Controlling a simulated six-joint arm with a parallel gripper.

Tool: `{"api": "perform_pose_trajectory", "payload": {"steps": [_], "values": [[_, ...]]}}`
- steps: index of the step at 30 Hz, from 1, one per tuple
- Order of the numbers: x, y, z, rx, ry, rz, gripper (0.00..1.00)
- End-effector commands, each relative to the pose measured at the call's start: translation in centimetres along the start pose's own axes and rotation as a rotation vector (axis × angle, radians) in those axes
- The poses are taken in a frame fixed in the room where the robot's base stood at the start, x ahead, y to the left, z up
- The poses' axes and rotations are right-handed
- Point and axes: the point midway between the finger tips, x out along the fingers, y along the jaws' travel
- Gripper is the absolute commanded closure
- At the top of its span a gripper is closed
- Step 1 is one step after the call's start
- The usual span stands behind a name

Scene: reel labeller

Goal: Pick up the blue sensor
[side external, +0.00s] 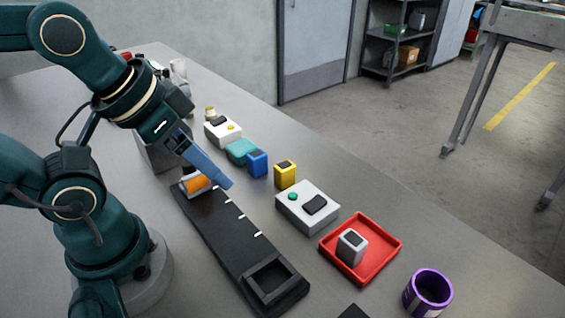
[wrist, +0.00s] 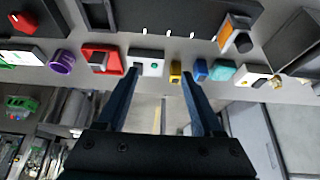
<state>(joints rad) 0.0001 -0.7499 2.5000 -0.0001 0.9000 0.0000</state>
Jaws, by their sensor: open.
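The blue sensor (side external: 257,163) is a small upright block with a dark top. It stands on the table between a teal block and a yellow sensor. In the wrist view the blue sensor (wrist: 200,70) shows just right of the right finger's tip. My gripper (side external: 222,184) is open and empty, and sits above the table near the black rail. In the wrist view the two fingers of my gripper (wrist: 157,78) are spread wide, with the yellow sensor (wrist: 175,72) between their tips. Nothing hides the blue sensor in the side view.
The teal block (side external: 240,151) stands close beside the blue sensor. The yellow sensor (side external: 285,174) is on its other side. A white box with a green button (side external: 308,206), a red tray (side external: 384,248) holding a grey sensor, and a purple cup (side external: 427,292) follow. The black rail (side external: 220,232) lies nearer my base.

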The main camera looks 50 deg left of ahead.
Motion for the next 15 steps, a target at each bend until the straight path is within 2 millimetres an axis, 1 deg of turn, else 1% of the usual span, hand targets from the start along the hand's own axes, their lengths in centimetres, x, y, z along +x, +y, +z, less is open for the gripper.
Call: {"api": "perform_pose_trajectory", "payload": {"steps": [11,13,15], "values": [[0.0,0.0,0.0,0.012,-0.002,0.0,0.15],[0.0,-0.2,0.5,0.053,-0.021,-0.008,0.15],[-0.6,-1.0,0.2,0.138,-0.027,-0.046,0.15]]}}
